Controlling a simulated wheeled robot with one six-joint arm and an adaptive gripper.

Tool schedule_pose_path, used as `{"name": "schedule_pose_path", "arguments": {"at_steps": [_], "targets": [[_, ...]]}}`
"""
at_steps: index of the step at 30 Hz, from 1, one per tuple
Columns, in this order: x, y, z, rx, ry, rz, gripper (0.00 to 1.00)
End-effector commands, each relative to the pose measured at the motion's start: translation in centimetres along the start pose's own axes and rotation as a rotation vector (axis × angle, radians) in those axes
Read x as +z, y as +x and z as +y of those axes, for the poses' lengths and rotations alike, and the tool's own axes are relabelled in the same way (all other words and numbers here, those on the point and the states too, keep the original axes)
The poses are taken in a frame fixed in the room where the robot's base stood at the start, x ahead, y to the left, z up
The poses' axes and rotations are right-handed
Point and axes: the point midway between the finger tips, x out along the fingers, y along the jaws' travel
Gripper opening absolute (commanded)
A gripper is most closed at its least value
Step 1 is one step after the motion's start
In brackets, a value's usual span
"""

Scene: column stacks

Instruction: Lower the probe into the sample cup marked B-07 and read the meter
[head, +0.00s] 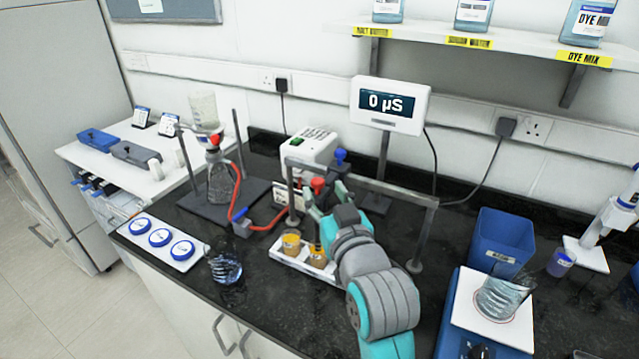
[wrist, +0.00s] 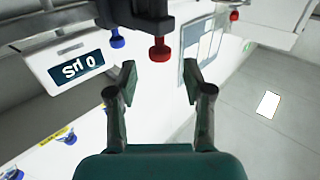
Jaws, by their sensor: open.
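The meter (head: 381,103) reads 0 µS; its display (wrist: 80,68) also shows upside down in the wrist view. Sample cups with orange-brown contents, one on the left (head: 291,243) and one on the right (head: 316,256), stand in a white tray (head: 282,259). Their marks are too small to read. A red knob (head: 318,184) and a blue knob (head: 341,154) sit at the grey frame above the tray. My gripper (head: 321,197) is open near the red knob. In the wrist view the red knob (wrist: 158,48) lies ahead, between the open fingers (wrist: 159,80). No probe tip can be made out.
A flask (head: 221,182) on a stand with red tubing is left of the tray. A glass beaker (head: 225,264) stands near the front edge.

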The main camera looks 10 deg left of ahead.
Motion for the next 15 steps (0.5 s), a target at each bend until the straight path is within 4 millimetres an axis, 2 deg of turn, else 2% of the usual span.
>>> {"name": "schedule_pose_path", "arguments": {"at_steps": [1,6,10,15], "targets": [[0.1,-1.2,0.0,0.000,0.000,0.000,0.51],[0.0,-4.3,0.0,0.000,0.000,0.000,0.51],[0.0,-5.9,0.0,0.000,0.000,0.000,0.51],[0.0,-7.0,0.0,0.000,0.000,-0.001,0.51]]}}
